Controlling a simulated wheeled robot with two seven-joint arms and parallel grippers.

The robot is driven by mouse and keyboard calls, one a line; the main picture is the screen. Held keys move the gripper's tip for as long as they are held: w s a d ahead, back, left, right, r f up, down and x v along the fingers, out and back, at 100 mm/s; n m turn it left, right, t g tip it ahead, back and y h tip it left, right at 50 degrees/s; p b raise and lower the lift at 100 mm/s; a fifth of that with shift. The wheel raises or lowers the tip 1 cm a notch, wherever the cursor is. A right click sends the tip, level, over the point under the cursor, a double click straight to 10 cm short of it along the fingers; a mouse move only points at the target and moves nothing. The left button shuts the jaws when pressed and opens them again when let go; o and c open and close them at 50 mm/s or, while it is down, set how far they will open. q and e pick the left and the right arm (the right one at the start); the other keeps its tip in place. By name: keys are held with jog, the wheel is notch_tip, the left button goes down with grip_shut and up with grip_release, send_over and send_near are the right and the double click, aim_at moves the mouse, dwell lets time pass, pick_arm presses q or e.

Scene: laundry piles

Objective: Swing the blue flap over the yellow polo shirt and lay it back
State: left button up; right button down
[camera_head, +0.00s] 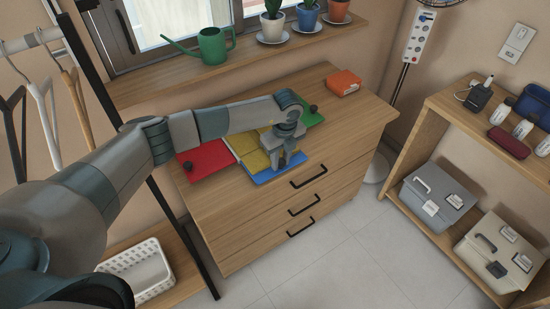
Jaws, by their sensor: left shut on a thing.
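A folding board with coloured flaps lies on the wooden dresser top. The blue flap (264,178) is at its front edge, flat or nearly flat. The yellow polo shirt (246,147) lies behind it, partly hidden by my left arm. The red flap (205,161) is on the left and the green flap (314,117) on the right, each with a dark knob. My left gripper (281,166) points down at the blue flap and is shut on it; its grip is mostly hidden by the gripper itself. My right gripper is not in view.
An orange box (343,83) sits on the dresser's (350,120) back right corner. A green watering can (209,46) and potted plants stand on the windowsill behind. A clothes rail with hangers is at left. A shelf with grey boxes (439,194) is at right.

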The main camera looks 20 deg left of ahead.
pick_arm(q)
jog(key=shift+w+a+r, duration=0.2)
jog(key=shift+w+r, duration=0.1)
jog(key=shift+r, duration=0.2)
jog(key=shift+s+r, duration=0.1)
jog(key=shift+r, duration=0.1)
jog(key=shift+w+a+r+g+h, duration=0.2)
jog(key=shift+w+a+r+h, duration=0.15)
jog(key=shift+r, duration=0.25)
jog(key=shift+w+a+r+g+h, duration=0.25)
jog(key=shift+a+r, duration=0.1)
jog(key=shift+r, duration=0.2)
jog(key=shift+w+a+r, duration=0.35)
jog(key=shift+a+r, duration=0.05)
jog(key=shift+a, duration=0.15)
jog(key=shift+w+a+r+g+h, duration=0.2)
jog(key=shift+a+r+g+h, duration=0.05)
jog(key=shift+r+h, duration=0.15)
jog(key=shift+b, duration=0.3)
